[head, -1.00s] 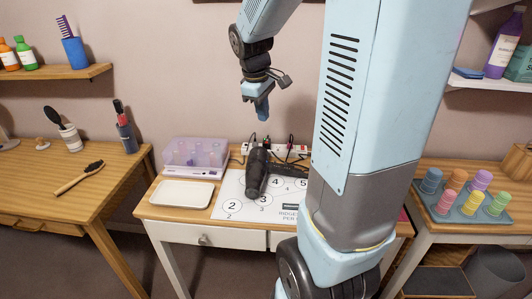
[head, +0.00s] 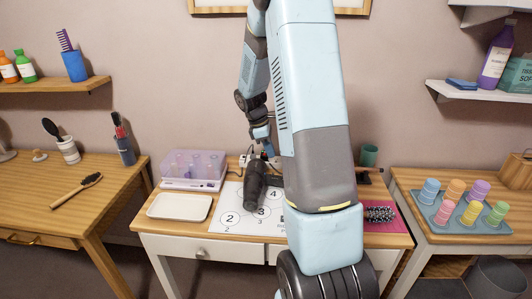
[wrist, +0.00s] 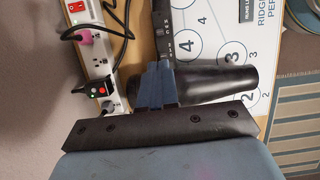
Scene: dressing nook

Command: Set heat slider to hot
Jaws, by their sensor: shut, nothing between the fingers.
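The black hair dryer lies on a white printed mat with numbered circles. In the head view its barrel (head: 254,187) points toward the front, and my arm covers part of it. In the wrist view the barrel (wrist: 222,84) points right and the handle (wrist: 158,22) runs up, with small pale marks on it; I cannot make out the heat slider or its setting. My gripper (wrist: 157,70) is shut and empty, its blue fingertips over the junction of handle and barrel. I cannot tell whether they touch it. In the head view my gripper (head: 264,140) is just behind the dryer.
A white power strip (wrist: 97,68) with a red switch and plugged cables lies beside the dryer. A clear lilac box (head: 193,169) and a cream tray (head: 180,206) stand to the left. A spiky round brush (head: 380,214) lies on a pink mat at right.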

